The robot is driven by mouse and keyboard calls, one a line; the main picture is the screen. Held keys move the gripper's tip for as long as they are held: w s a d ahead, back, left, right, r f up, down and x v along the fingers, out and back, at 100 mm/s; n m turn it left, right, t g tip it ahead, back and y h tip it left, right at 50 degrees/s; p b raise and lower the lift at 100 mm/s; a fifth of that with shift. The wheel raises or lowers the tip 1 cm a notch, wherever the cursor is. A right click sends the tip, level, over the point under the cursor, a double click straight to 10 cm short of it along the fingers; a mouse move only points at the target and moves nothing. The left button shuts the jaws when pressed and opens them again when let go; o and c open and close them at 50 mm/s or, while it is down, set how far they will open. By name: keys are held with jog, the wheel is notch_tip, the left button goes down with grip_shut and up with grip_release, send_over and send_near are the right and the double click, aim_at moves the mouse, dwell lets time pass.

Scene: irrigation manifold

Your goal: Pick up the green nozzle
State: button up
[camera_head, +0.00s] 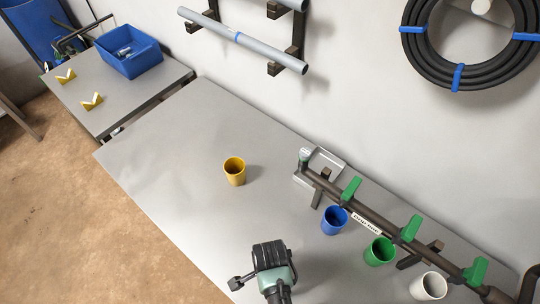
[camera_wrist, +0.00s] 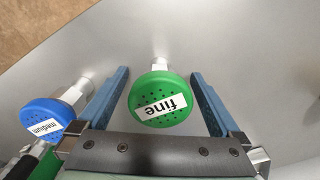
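The green nozzle (camera_wrist: 160,98) shows in the wrist view as a round, perforated green face labelled "fine", with a white stem (camera_wrist: 160,64) behind it. My gripper (camera_wrist: 160,73) is open, with one blue finger on each side of the nozzle. Grey surface shows between the nozzle and each finger, so it does not look gripped. I cannot make out the green nozzle or my gripper's fingers in the head view.
A blue nozzle (camera_wrist: 46,118) labelled "medium" is close outside the left finger. A dark manifold (camera_head: 385,224) with green levers runs along the right. Blue (camera_head: 334,222), green (camera_head: 380,253) and white (camera_head: 430,288) cups stand by it. A yellow cup (camera_head: 235,176) stands mid-table with clear space around it.

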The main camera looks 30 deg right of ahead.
jog(key=c, duration=1.3)
jog(key=shift+r, duration=0.1)
jog(key=shift+c, duration=0.2)
